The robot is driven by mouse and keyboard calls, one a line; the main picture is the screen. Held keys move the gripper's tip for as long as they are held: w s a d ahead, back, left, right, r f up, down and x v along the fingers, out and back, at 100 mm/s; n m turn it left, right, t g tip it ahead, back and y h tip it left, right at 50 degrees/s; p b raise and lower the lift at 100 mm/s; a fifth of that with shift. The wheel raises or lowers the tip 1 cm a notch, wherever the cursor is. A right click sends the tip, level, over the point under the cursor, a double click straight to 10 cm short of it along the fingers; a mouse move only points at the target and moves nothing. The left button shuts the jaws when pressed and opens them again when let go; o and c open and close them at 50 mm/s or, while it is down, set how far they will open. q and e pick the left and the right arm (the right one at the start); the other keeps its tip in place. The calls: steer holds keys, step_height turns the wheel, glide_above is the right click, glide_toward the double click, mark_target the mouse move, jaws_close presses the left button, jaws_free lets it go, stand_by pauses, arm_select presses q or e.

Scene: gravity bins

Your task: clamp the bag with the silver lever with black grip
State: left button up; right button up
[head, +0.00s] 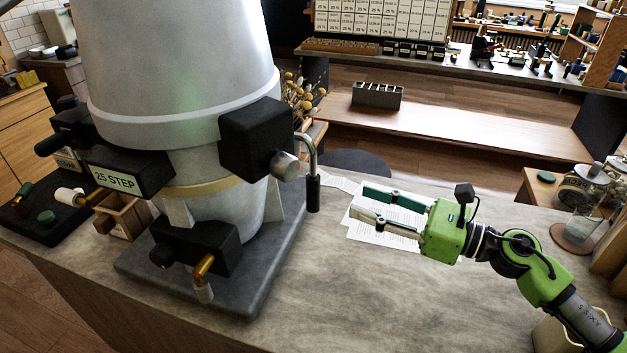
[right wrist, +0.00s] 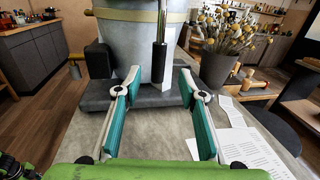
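The silver lever (head: 311,150) hangs from a black block on the right side of the large grey-white bin (head: 185,70), its black grip (head: 313,194) pointing down. In the right wrist view the black grip (right wrist: 159,62) shows upright ahead, beyond the fingertips. My right gripper (head: 362,203) is open and empty, to the right of the grip and apart from it. Its two spread fingers also show in the right wrist view (right wrist: 159,88). I cannot make out a separate bag; the pale lower cone (head: 230,207) has a tan band. My left gripper is not in view.
A brass lever (head: 204,266) and a 25 STEP block (head: 115,179) are on the bin's front. White papers (head: 380,236) lie under my right gripper. A pot of dried flowers (right wrist: 216,68) stands beyond.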

mark_target(313, 184)
steer(key=p+x, duration=0.2)
steer(key=x, duration=0.3)
steer(key=p+x, duration=0.2)
steer(key=x, duration=0.4)
steer(key=shift+a+r+p, duration=0.15)
steer(key=shift+r+p, duration=0.05)
steer(key=shift+p, duration=0.15)
steer(key=shift+w+a+f, duration=0.2)
steer(key=shift+w+a, duration=0.05)
steer(key=shift+a, duration=0.25)
jaws_close()
